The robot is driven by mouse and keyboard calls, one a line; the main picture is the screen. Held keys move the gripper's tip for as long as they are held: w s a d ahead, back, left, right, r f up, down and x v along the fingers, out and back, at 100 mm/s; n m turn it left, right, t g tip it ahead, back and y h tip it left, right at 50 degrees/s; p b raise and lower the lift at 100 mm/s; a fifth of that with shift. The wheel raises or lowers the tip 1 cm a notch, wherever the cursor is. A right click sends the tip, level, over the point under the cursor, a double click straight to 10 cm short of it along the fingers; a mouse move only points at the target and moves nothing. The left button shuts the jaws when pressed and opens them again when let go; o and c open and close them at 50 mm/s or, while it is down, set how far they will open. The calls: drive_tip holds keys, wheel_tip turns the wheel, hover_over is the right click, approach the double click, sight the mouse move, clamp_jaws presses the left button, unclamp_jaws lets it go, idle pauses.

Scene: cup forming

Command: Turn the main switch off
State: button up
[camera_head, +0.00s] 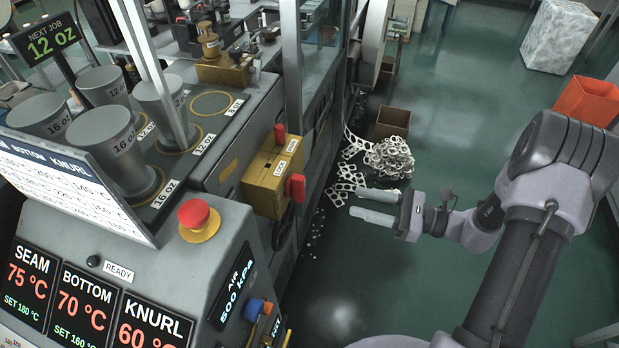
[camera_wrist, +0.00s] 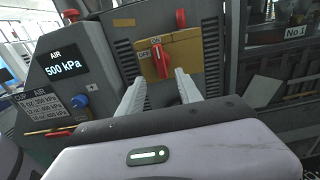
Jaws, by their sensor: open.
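The main switch is a red rotary handle (camera_head: 296,187) on the front of a yellow box (camera_head: 262,180). In the wrist view the handle (camera_wrist: 161,60) stands nearly upright, its upper end by the ON label; an OFF label (camera_wrist: 144,54) is at its left. My gripper (camera_head: 356,202) is open and empty, to the right of the box in the head view, with a gap between fingertips and handle. In the wrist view my gripper's fingers (camera_wrist: 160,80) point at the box, one on each side of the handle's lower end, apparently short of it.
A red knob (camera_head: 280,133) sits above the box. A red emergency button (camera_head: 198,214) and the AIR panel (camera_head: 237,292) with blue knob (camera_head: 254,305) are on the console nearby. Scrap (camera_head: 390,158) and a brown bin (camera_head: 393,122) lie beyond my gripper. The green floor (camera_head: 440,110) is mostly clear.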

sight(305, 188)
drive_tip(key=b+x, duration=0.1)
drive_tip(key=x, duration=1.3)
drive_tip(key=shift+f+b, duration=0.1)
drive_tip(key=shift+b, duration=0.2)
drive_tip(key=shift+c, duration=0.2)
clamp_jaws()
